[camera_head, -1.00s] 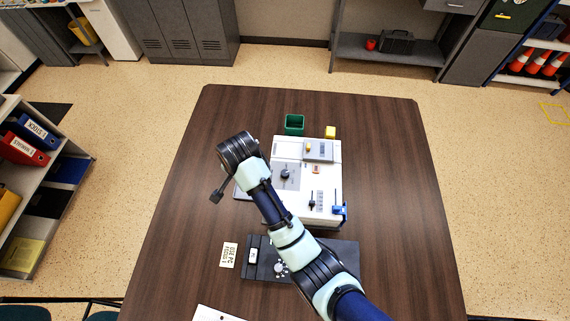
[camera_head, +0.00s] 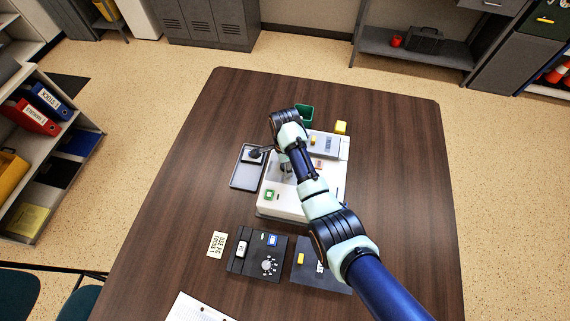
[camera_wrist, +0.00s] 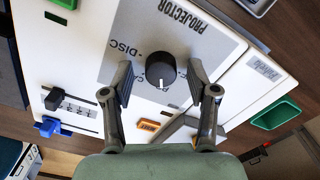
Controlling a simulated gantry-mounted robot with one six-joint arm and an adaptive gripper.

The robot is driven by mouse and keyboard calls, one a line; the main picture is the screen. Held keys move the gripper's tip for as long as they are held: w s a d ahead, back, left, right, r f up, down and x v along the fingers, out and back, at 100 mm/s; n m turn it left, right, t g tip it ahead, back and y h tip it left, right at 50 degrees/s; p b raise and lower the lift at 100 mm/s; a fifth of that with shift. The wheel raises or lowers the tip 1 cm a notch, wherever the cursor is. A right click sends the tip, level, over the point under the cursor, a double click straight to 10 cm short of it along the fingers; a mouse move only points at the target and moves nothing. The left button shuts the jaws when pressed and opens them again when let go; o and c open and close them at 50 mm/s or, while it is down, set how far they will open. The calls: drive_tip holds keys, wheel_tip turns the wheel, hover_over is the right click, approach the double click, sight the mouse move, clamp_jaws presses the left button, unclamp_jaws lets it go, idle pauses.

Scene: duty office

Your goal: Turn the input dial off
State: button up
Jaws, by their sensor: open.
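In the wrist view a round black dial (camera_wrist: 160,70) with a white pointer line stands on a grey panel (camera_wrist: 190,40) marked PROJECTOR and DISC. The pointer line points toward the bottom of that picture. My gripper (camera_wrist: 160,80) is open, with one finger to each side of the dial and a gap on both sides. In the head view my arm reaches over the white console (camera_head: 282,207) and hides part of its panel. I cannot make out the dial clearly there.
A black box (camera_head: 240,265) with a pale knob (camera_head: 268,265) lies nearer on the table. A dark tray (camera_head: 242,181) is left of the console. A green bin (camera_head: 306,113) and a yellow block (camera_head: 341,128) stand behind. The table's left side is clear.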

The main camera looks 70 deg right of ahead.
clamp_jaws()
idle(0.3)
drive_tip(key=shift+r+n, duration=0.1)
drive_tip(key=shift+n, duration=0.2)
drive_tip(key=shift+n+p, duration=0.8)
drive_tip(key=shift+p, duration=0.15)
drive_tip(key=n+p, duration=0.1)
drive_tip(key=n, duration=0.2)
drive_tip(key=shift+n+p, duration=0.3)
drive_tip(key=shift+p, duration=0.1)
drive_tip(key=n+p, duration=0.1)
drive_tip(key=n, duration=0.5)
drive_tip(key=shift+p, duration=0.3)
unclamp_jaws()
